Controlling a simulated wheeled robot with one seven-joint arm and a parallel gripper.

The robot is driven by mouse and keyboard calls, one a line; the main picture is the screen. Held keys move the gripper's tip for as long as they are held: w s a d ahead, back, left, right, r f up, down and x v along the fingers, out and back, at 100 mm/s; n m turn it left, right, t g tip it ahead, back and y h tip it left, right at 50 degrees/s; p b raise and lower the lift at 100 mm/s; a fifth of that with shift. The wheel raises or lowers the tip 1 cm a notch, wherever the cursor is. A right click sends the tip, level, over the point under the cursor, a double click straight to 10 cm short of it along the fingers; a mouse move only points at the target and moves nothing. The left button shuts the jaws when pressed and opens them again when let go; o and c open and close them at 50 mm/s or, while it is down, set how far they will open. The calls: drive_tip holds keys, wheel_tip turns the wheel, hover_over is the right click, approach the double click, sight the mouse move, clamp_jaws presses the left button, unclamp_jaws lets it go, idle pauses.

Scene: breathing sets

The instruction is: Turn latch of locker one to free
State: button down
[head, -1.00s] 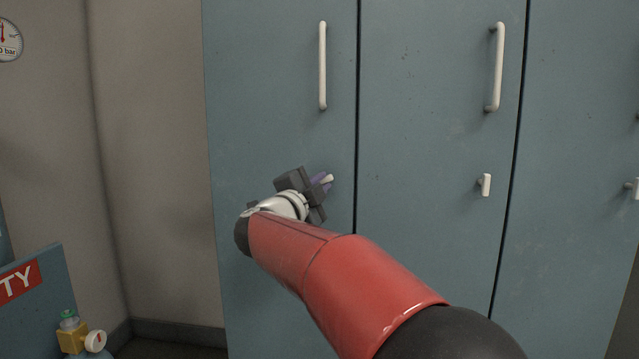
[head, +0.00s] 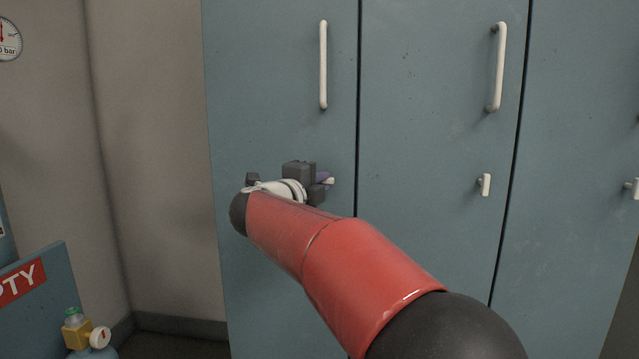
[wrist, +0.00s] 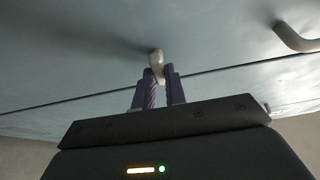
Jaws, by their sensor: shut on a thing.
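The latch of the leftmost locker is a small cream knob (head: 329,181), mostly hidden behind my gripper in the head view. My gripper (head: 323,182) has purple fingers and is shut on this latch. In the wrist view the latch (wrist: 156,62) stands out from the door between the tips of the two fingers (wrist: 160,80). The leftmost locker door (head: 265,80) is blue-grey and closed. Its long cream handle (head: 323,65) is above the latch and also shows in the wrist view (wrist: 298,40). The latch's exact angle is hard to tell.
The middle locker (head: 430,130) has a long handle (head: 498,68) and an upright latch (head: 484,185). A third locker (head: 580,100) stands at the right. At lower left are a blue panel with a red sign (head: 20,282) and a cylinder valve (head: 78,330).

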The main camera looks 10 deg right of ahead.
drive_tip(key=c, duration=1.4)
unclamp_jaws()
drive_tip(key=shift+c, duration=0.2)
drive_tip(key=v, duration=0.7)
drive_tip(key=shift+s+a+b, duration=0.25)
drive_tip(key=shift+s+b, duration=0.05)
drive_tip(key=shift+b, duration=0.05)
